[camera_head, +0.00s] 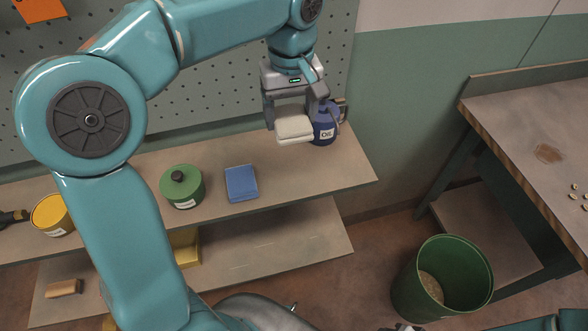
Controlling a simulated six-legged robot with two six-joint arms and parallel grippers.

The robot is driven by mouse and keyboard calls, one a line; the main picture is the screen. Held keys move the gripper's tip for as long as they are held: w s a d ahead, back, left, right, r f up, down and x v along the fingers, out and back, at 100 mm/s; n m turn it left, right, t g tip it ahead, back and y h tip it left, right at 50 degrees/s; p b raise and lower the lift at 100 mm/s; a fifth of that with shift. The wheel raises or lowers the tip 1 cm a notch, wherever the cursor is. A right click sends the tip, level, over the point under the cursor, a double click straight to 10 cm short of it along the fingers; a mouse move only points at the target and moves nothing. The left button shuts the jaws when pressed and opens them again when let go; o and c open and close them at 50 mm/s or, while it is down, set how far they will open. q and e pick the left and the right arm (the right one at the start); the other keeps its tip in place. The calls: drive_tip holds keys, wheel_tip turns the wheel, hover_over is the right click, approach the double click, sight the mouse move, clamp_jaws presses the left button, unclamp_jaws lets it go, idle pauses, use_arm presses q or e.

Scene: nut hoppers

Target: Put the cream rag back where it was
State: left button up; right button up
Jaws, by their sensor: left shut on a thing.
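The cream rag (295,130) is a folded, flat pad. My left gripper (293,119) is shut on it and holds it above the right part of the upper shelf (300,180), just left of the blue oil can (324,127). The rag partly overlaps the can in the picture, and I cannot tell whether they touch. A folded blue rag (241,184) lies on the same shelf, to the left and nearer. My right gripper is not clearly in view; only a bit of my right arm shows at the bottom right.
A green tin (182,188) and a yellow tin (53,216) stand farther left on the shelf. A lower shelf (270,250) holds a yellow box (186,248) and a wooden block (64,288). A green bin (443,280) stands on the floor beside a workbench (520,130).

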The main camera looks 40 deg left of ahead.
use_arm(q)
wheel_tip(320, 180, down, 5)
drive_tip(key=s, duration=0.1)
hover_over(288, 180)
wheel_tip(288, 180, down, 8)
drive_tip(key=shift+w+r, duration=0.1)
drive_tip(key=shift+w, duration=0.05)
drive_tip(key=shift+s+a+f, duration=0.1)
drive_tip(key=shift+s+f, duration=0.1)
drive_tip(key=shift+f, duration=0.05)
drive_tip(key=f, duration=0.4)
drive_tip(key=shift+w+f, duration=0.1)
drive_tip(key=shift+w, duration=0.2)
drive_tip(key=shift+s, duration=0.25)
drive_tip(key=shift+w+f+b, duration=0.15)
drive_tip(key=shift+b, duration=0.15)
drive_tip(key=o, duration=1.2)
